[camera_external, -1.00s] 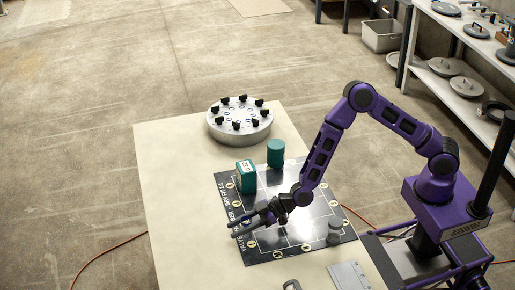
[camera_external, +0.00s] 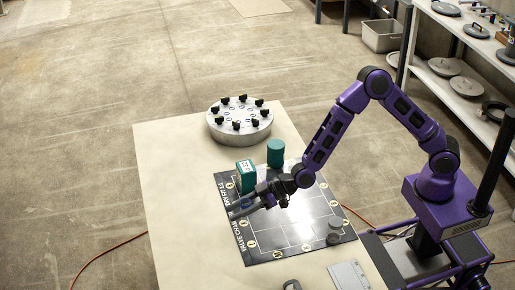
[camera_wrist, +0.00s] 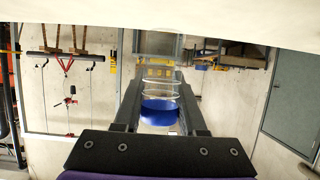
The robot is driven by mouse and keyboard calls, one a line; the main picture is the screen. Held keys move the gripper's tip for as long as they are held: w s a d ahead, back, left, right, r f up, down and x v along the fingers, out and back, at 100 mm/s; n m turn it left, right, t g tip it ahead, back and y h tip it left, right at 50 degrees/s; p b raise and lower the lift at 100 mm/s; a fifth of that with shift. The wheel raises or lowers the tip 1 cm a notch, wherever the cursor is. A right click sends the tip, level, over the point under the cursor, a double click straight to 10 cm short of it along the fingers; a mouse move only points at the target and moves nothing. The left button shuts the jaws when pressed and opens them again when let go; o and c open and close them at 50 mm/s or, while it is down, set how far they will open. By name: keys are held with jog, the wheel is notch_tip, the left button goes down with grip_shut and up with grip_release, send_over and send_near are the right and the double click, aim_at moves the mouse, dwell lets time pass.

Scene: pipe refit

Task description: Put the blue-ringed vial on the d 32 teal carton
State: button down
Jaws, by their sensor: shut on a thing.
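The blue-ringed vial (camera_wrist: 160,105) is clear with a blue band, seen in the wrist view between the two dark fingers. My gripper (camera_wrist: 161,84) is shut on it. In the external view my gripper (camera_external: 238,209) is low over the black mat, just in front of the teal carton; the vial cannot be made out there. The teal carton (camera_external: 246,179) is a box with a white label, standing upright near the mat's far left corner. Its label is too small to read surely. The carton is not seen in the wrist view.
A teal cylinder (camera_external: 276,152) stands right of the carton. A round grey fixture with black knobs (camera_external: 239,131) sits behind them. A small grey knob-like part (camera_external: 334,231) is at the black mat's (camera_external: 285,246) right side. The table's left side (camera_external: 180,215) is clear.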

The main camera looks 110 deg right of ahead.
jog(key=d+r+n+y+p, duration=0.1)
jog(key=d+r, duration=1)
jog(key=d, duration=0.3)
jog(key=n+y, duration=0.1)
jog(key=y, duration=0.1)
send_over(239, 169)
notch_tip(239, 169, down, 3)
jog(key=shift+d+f+b, duration=0.1)
jog(key=shift+f+b, duration=0.8)
jog(key=shift+f, duration=1.85)
jog(key=shift+f, duration=0.1)
jog(key=shift+c, duration=2.4)
grip_release()
jog(key=shift+f, duration=0.1)
jog(key=shift+g, duration=0.3)
